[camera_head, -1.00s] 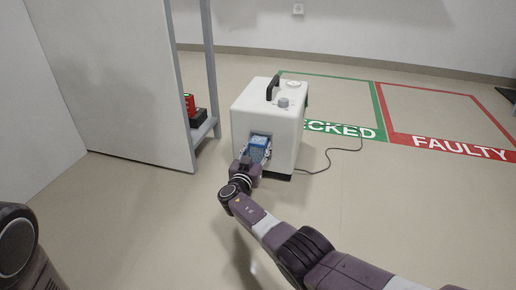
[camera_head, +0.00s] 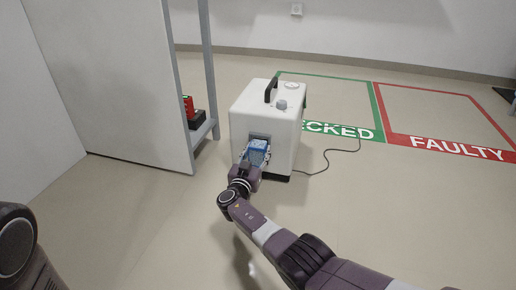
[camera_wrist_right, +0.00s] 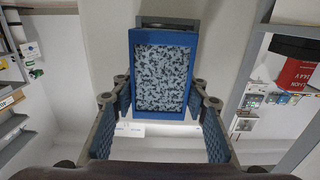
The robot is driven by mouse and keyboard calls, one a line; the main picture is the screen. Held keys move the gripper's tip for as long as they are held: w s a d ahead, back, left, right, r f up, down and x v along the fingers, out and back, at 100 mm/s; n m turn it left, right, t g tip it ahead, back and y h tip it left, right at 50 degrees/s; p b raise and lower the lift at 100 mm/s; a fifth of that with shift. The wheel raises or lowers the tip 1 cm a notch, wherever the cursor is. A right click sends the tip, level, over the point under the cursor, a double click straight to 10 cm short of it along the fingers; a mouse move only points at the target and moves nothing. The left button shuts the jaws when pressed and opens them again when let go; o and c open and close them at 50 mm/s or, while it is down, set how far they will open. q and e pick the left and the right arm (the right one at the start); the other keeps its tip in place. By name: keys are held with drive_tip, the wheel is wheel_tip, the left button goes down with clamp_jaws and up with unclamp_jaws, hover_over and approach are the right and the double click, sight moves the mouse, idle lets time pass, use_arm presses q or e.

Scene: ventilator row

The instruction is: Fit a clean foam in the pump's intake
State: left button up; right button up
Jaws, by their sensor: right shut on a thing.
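The pump is a white box (camera_head: 265,108) with a black handle and knobs on top, upright on the floor. Its intake (camera_head: 259,137) is a grey recess low in the front face. My right gripper (camera_head: 253,158) is at the intake, shut on a blue-framed foam (camera_head: 258,149). In the right wrist view the foam (camera_wrist_right: 160,78) shows a grey speckled face inside its blue frame, between my blue-padded fingers (camera_wrist_right: 162,110). A grey edge shows just beyond it. I cannot tell whether any of the foam is inside the recess. My left gripper is out of view.
A grey shelf unit (camera_head: 207,75) with a red and black item (camera_head: 190,108) stands left of the pump, behind a pale panel (camera_head: 115,80). A black cable (camera_head: 327,160) lies right of the pump. Green (camera_head: 340,132) and red (camera_head: 450,147) floor zones lie beyond. The floor in front is clear.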

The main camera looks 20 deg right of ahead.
sight(254, 155)
drive_tip(key=shift+a+p+v, duration=0.2)
drive_tip(key=shift+p+v, duration=0.7)
drive_tip(key=shift+v, duration=0.8)
drive_tip(key=shift+p+v, duration=0.4)
drive_tip(key=shift+v, duration=0.6)
drive_tip(key=shift+w, duration=0.1)
